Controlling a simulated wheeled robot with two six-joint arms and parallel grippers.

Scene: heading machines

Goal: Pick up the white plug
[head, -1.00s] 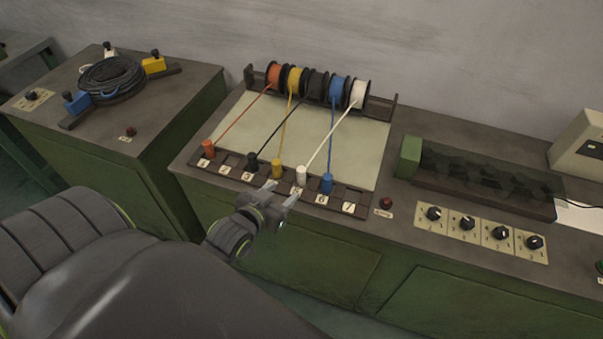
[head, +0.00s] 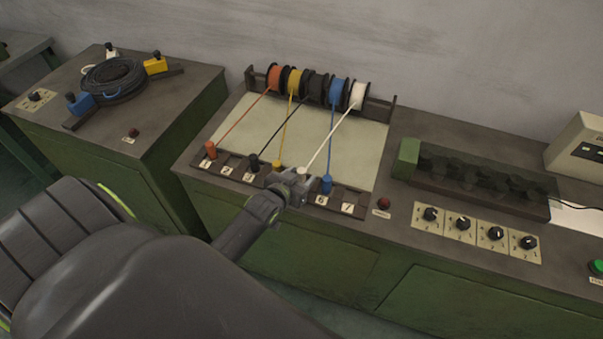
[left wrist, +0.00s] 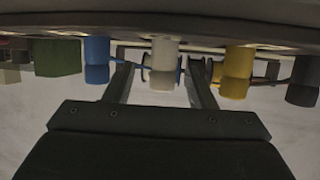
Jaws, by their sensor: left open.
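The white plug (head: 302,171) stands in the numbered socket strip (head: 227,171), between the yellow plug (head: 277,165) and the blue plug (head: 326,184). A white cord runs from it to the white spool (head: 359,95). My left gripper (head: 293,182) is open at the white plug and hides its lower part in the head view. In the left wrist view, which looks upside down, the white plug (left wrist: 163,66) lies between the two open fingers (left wrist: 162,75), with gaps on both sides. My right gripper is not in view.
The orange plug (head: 210,150) and black plug (head: 253,161) stand farther left in the strip. Taut cords run over the pale panel (head: 240,115) to the spools. A red button (head: 384,203) and several knobs (head: 463,224) lie to the right.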

